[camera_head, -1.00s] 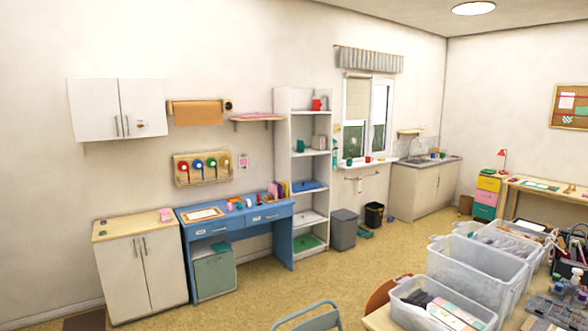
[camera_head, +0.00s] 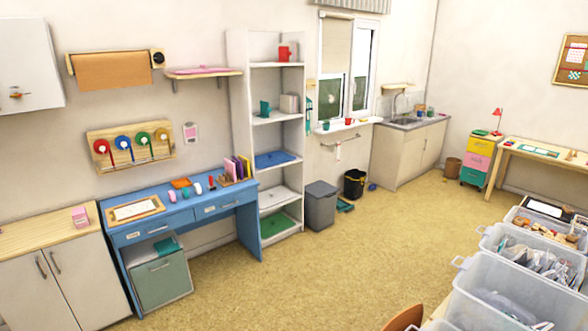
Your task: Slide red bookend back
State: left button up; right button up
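A red bookend-like object (camera_head: 284,53) stands on the top level of the tall white shelf unit (camera_head: 238,130), near the right side. It is small and upright at this distance. A green bookend-like object (camera_head: 265,108) stands on the shelf below it, left of some pale books (camera_head: 289,103). Neither of my grippers shows in the head view.
A blue desk (camera_head: 190,212) stands left of the shelf unit, with small items on top. A grey bin (camera_head: 320,206) and a black bin (camera_head: 354,184) stand right of it. Clear tubs (camera_head: 505,290) fill the lower right. The yellowish floor between is open.

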aim_at(284, 53)
jog(key=i, duration=2.75)
